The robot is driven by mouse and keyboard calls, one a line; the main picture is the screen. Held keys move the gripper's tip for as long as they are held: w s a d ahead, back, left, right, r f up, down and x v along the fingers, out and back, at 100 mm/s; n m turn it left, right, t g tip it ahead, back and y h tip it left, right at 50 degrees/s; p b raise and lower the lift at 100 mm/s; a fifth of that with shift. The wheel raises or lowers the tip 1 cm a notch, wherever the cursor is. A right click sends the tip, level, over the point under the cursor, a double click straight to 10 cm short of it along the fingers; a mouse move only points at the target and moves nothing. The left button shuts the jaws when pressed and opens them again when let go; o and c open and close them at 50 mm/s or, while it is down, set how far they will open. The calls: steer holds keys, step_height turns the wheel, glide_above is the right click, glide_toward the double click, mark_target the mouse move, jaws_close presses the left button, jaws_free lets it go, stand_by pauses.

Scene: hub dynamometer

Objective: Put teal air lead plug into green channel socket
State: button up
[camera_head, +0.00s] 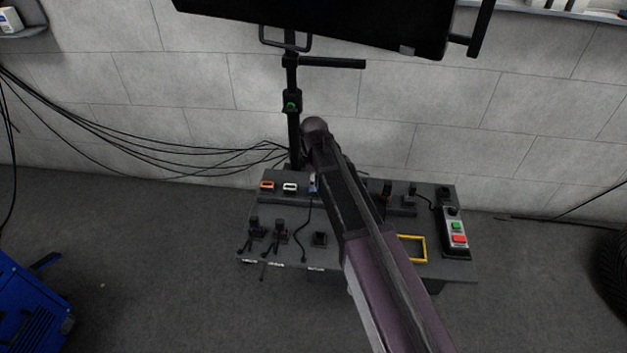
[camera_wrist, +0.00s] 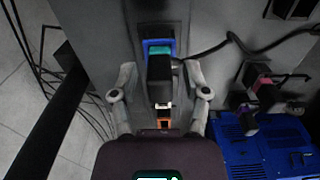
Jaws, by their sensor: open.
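A dark plug (camera_wrist: 160,78) with a black cable stands at the blue-framed socket (camera_wrist: 158,47). A teal edge shows there, but I cannot tell for certain that this is the teal air lead plug. In the head view the blue socket (camera_head: 313,184) with the plug is just left of my arm. My gripper (camera_wrist: 160,72) is open, with one finger on each side of the plug; contact is not clear. In the head view my arm hides the fingertips. I cannot make out a green channel socket; my arm covers part of the panel.
An orange socket (camera_head: 267,186) and a white socket (camera_head: 290,187) sit left of the blue one. Other dark plugs (camera_head: 281,229) stand nearer the front. A yellow frame (camera_head: 424,250) and a button box (camera_head: 456,235) are at the right. A dark post (camera_head: 293,140) rises behind the panel.

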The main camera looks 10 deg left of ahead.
jaws_close()
steer(key=shift+r, duration=0.15)
steer(key=shift+r+p, duration=1.75)
steer(key=shift+p, duration=0.1)
steer(key=shift+r, duration=0.2)
